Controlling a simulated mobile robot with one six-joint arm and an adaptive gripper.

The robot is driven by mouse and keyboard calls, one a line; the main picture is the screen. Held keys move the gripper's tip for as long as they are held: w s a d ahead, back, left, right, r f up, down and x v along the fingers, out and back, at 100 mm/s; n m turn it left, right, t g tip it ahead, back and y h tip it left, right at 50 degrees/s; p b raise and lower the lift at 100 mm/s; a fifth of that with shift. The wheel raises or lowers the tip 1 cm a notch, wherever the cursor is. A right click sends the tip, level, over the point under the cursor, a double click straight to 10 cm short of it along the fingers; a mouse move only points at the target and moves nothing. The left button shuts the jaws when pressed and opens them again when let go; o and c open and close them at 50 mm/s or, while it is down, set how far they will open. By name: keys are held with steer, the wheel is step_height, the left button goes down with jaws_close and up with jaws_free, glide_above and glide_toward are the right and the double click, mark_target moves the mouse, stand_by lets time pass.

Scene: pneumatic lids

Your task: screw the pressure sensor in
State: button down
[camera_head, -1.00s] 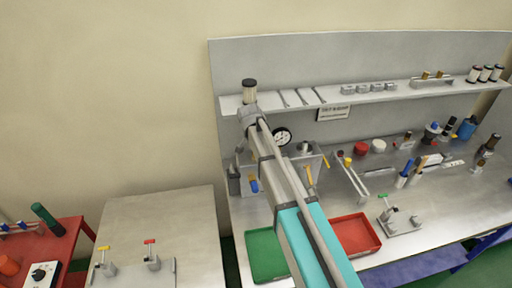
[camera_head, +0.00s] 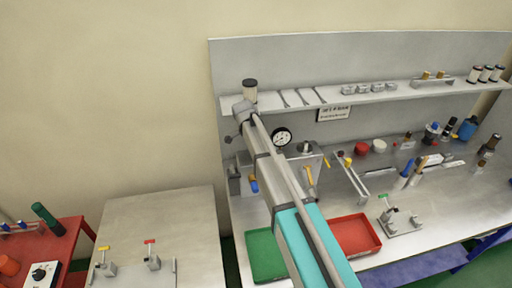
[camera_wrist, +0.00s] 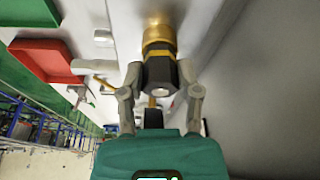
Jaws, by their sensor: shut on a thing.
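In the wrist view, my gripper (camera_wrist: 161,84) is shut on the pressure sensor (camera_wrist: 160,40), a fitting with a brass-coloured end and a dark body. Its fingers clasp the dark part from both sides, and the brass end points away from me. I cannot tell whether the brass end sits in a port. In the head view, a grey metal block with a round white gauge (camera_head: 281,136) stands on the bench, partly behind my arm. My fingers and the sensor cannot be made out in that view.
A green tray (camera_head: 266,272) and a red tray (camera_head: 377,236) lie at the bench front. A shelf (camera_head: 390,95) with tools and small parts runs along the back panel. A toggle clamp (camera_head: 390,214) stands right of the red tray. A side table (camera_head: 160,220) is at left.

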steer(key=shift+a, duration=0.1)
stand_by(0.3)
steer(key=m+g, duration=0.1)
steer(key=m, duration=0.2)
steer(key=shift+w+m, duration=0.1)
steer(key=shift+m, duration=0.2)
steer(key=shift+c, duration=1.1)
jaws_free()
steer(key=shift+r, duration=0.15)
steer(key=p+v, duration=0.6)
steer(key=shift+a+r+p, duration=0.2)
steer(key=shift+r+p, duration=0.15)
steer(key=shift+p, duration=0.05)
steer(key=shift+d, duration=0.1)
